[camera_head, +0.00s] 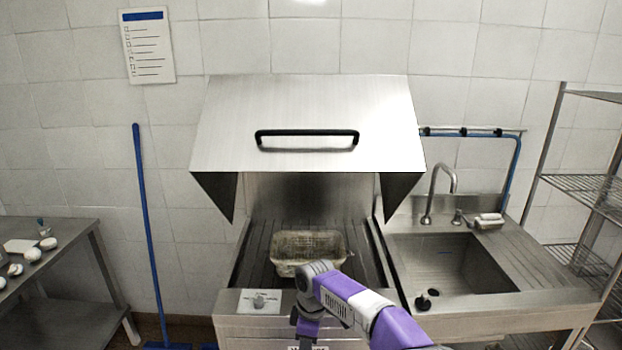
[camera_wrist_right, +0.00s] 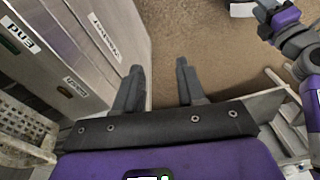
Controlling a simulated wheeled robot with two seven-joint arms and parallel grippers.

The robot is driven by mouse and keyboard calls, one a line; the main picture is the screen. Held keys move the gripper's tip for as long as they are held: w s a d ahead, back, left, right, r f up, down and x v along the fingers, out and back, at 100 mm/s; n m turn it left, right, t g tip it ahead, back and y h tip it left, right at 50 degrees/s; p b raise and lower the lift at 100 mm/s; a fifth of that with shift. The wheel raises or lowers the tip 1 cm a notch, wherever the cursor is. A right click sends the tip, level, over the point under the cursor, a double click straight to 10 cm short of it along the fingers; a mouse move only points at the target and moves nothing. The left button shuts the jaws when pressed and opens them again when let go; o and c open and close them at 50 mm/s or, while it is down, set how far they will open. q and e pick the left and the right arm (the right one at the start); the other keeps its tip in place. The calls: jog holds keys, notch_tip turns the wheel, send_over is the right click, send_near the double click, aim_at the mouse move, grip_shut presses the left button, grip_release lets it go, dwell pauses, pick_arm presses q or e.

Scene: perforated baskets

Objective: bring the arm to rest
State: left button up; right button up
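My right arm (camera_head: 348,296) comes in from the lower right in the head view, purple, white and grey, bent down in front of the machine. Its gripper fingertips are hidden or cut off there. In the right wrist view my right gripper (camera_wrist_right: 159,85) is open, its two dark fingers apart with only brown floor between them. It holds nothing. My left gripper does not show in the head view. A perforated basket (camera_head: 308,242) sits on the ribbed bed of the steel machine, behind my right arm.
The machine's hood (camera_head: 300,105) is raised. A sink (camera_head: 450,262) is at right, beside a wire rack (camera_head: 575,185). A steel table (camera_head: 75,232) with small white items stands at left, near a blue-handled broom (camera_head: 146,210). Labelled machine panels (camera_wrist_right: 85,45) rise left of the right gripper.

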jog(key=s+d+f+m+y, duration=0.15)
jog(key=s+f+m, duration=0.25)
jog(key=f, duration=0.6)
jog(key=s+d+f+m+y, duration=0.1)
jog(key=s+d+f+m, duration=0.15)
jog(key=s+f, duration=0.45)
jog(key=s+d+f+m, duration=0.3)
jog(key=s+f+m, duration=0.2)
jog(key=s, duration=0.4)
jog(key=s+d+f+m, duration=0.3)
jog(key=s+f+m, duration=0.3)
jog(key=s, duration=0.3)
jog(key=shift+d+m+t+y+p, duration=0.3)
jog(key=shift+m+t+y+p, duration=0.1)
jog(key=shift+m, duration=0.25)
jog(key=shift+w, duration=0.1)
